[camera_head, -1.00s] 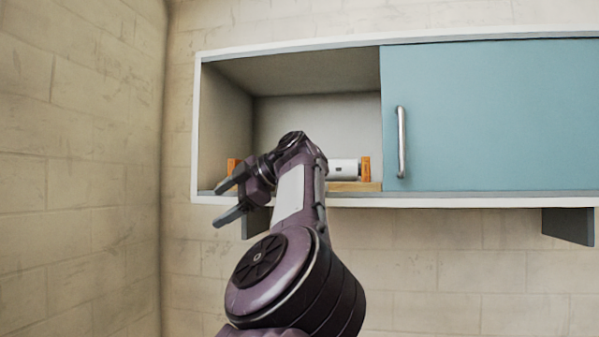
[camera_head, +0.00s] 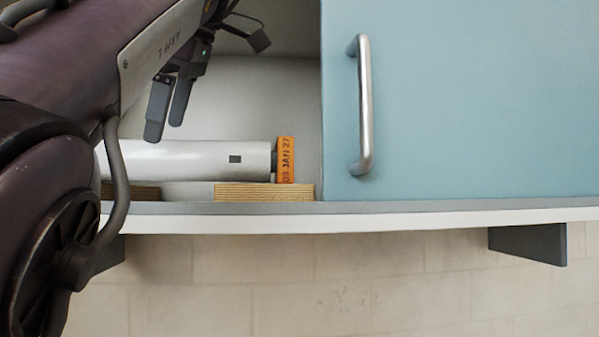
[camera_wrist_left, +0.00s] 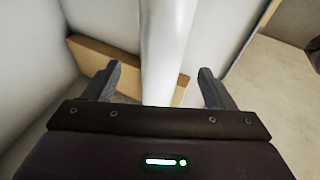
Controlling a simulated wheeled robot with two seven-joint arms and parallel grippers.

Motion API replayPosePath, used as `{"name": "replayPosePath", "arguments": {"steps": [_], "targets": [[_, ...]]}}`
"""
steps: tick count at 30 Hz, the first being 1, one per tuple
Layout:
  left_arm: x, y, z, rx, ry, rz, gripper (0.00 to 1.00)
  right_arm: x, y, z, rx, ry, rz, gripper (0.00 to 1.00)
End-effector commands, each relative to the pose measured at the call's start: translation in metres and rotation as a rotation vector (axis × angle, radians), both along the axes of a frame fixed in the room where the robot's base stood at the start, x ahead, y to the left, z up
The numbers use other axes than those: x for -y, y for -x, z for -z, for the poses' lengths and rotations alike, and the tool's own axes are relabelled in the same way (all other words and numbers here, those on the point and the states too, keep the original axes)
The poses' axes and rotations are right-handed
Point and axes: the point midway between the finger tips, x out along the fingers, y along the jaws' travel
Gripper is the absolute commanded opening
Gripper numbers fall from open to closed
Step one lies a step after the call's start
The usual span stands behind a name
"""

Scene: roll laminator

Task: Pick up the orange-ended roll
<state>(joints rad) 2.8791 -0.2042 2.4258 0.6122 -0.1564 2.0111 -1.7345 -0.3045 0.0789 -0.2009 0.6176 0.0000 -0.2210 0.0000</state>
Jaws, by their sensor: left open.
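The orange-ended roll (camera_head: 190,160) is a white cylinder with a small dark mark, lying level in the open part of the wall cabinet. Its right orange end (camera_head: 286,160) carries dark printed lettering; its left end is hidden behind my arm. My left gripper (camera_head: 165,127) is open, with its fingers pointing down just above the roll in the head view. In the left wrist view the white roll (camera_wrist_left: 165,40) runs between the spread fingers of the gripper (camera_wrist_left: 160,70), with gaps at both sides. My right gripper is not in view.
A wooden block (camera_head: 263,193) stands under the roll's right part on the cabinet shelf (camera_head: 400,210). The blue sliding door (camera_head: 460,100) with a metal handle (camera_head: 365,105) closes the right side, its edge close to the orange end. A dark bracket (camera_head: 527,245) is below.

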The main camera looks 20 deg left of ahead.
Motion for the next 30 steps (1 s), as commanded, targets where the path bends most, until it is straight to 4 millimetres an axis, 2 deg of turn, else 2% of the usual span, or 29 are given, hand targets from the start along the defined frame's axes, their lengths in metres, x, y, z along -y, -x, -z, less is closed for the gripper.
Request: {"name": "replayPosePath", "arguments": {"steps": [1, 5, 10, 16, 24, 30], "targets": [[-0.003, -0.001, 0.011, 0.000, 0.000, -0.001, 0.78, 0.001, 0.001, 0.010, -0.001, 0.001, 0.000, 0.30], [-0.009, -0.004, 0.020, 0.000, 0.000, -0.002, 0.78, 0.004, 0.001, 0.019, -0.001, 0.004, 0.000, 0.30], [-0.020, -0.009, 0.044, -0.002, 0.000, -0.003, 0.78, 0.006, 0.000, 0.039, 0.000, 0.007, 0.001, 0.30], [-0.028, -0.013, 0.056, 0.000, 0.000, -0.002, 0.78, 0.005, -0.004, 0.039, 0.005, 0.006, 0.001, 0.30], [-0.029, -0.013, 0.057, 0.000, -0.001, -0.001, 0.78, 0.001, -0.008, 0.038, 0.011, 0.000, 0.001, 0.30], [-0.030, -0.013, 0.057, 0.000, 0.000, -0.002, 0.52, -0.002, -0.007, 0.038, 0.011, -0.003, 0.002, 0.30]]}}
